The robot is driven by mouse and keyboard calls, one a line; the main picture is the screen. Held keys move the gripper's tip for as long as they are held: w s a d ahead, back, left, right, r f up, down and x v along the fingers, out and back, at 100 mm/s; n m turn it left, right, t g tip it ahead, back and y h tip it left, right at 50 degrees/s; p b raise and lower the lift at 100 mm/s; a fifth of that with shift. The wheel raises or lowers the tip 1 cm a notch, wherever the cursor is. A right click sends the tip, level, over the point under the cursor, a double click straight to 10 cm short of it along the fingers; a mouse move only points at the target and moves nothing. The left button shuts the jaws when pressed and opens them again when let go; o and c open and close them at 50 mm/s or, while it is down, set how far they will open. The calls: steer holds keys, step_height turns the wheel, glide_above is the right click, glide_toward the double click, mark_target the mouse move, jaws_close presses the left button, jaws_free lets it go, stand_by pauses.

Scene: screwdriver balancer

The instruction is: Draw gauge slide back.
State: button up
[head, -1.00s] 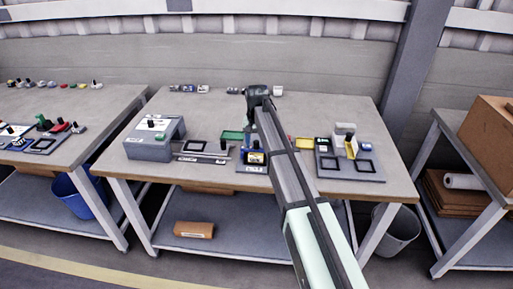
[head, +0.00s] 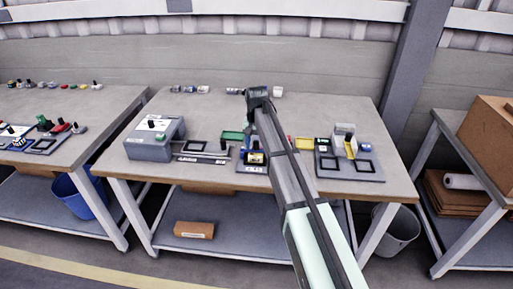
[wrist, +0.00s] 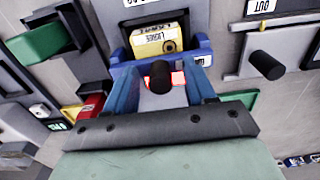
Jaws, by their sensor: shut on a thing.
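My gripper (wrist: 161,85) points down at the table. In the wrist view its two blue fingers stand on either side of a black knob (wrist: 160,76), and it is shut on it. A red strip (wrist: 178,79) shows beside the knob. The knob sits in front of a blue fixture (wrist: 123,70) that holds a yellow piece (wrist: 157,43) with a white label. In the head view the blue fixture (head: 243,167) is near the table's front edge. My arm partly covers it there and hides the fingertips. Which part is the gauge slide is not clear.
A grey plate with a second black knob (wrist: 268,65) and an "OUT" label is to the right in the wrist view. A grey box (head: 150,145) stands on the table's left. A green tray (head: 231,135) and a grey stand (head: 348,172) flank my arm.

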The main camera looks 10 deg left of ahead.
steer(key=shift+d+f, duration=0.1)
steer(key=shift+f, duration=0.4)
steer(key=shift+w, duration=5.65)
steer(key=shift+c, duration=0.5)
steer(key=o, duration=0.7)
steer(key=shift+w+a+r, duration=0.1)
steer(key=shift+a+r, duration=0.1)
steer(key=shift+w+r, duration=0.15)
steer(key=shift+r, duration=0.3)
steer(key=shift+d+r, duration=0.1)
steer(key=shift+r, duration=2.85)
